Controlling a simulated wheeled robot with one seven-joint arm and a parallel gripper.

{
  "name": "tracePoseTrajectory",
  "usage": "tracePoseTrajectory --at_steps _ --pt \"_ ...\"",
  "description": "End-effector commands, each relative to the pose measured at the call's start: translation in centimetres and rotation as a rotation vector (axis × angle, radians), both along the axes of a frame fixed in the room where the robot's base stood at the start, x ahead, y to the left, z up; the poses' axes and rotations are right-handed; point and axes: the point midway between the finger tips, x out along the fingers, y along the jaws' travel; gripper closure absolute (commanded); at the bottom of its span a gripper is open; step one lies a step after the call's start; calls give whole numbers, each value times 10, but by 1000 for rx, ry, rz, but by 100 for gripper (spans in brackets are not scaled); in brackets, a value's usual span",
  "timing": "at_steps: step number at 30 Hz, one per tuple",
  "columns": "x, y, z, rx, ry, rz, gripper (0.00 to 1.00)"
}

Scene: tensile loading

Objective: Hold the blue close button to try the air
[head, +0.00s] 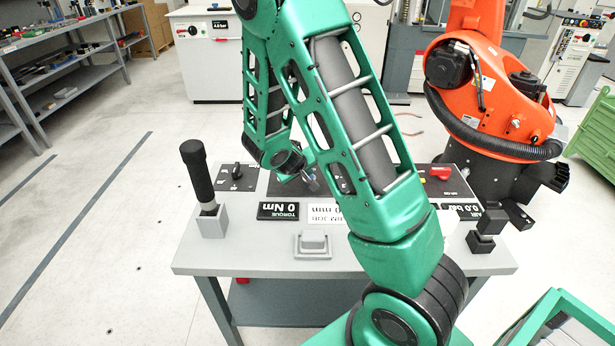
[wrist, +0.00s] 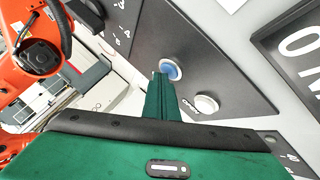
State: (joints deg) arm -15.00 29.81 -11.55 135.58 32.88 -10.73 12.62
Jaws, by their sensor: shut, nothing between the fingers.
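The blue button (wrist: 171,70) sits in a pale ring on a dark panel (wrist: 215,62) in the wrist view. In the head view my gripper (head: 313,184) is low over the bench panel, and my green arm hides the buttons. The air display (head: 478,212) reads 0.0 bar, upside down.
The grey bench (head: 260,258) carries a black-handled tool (head: 198,175) in a holder at left, a torque display (head: 278,211), and a red knob (head: 440,172) at right. An orange robot arm (head: 490,95) stands close at the right. The floor at left is clear.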

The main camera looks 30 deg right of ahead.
Motion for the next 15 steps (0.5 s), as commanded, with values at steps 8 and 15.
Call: tracePoseTrajectory --at_steps 8,15 --pt "0 0 13 0 -1 0 100" --pt "0 0 18 0 0 0 100"
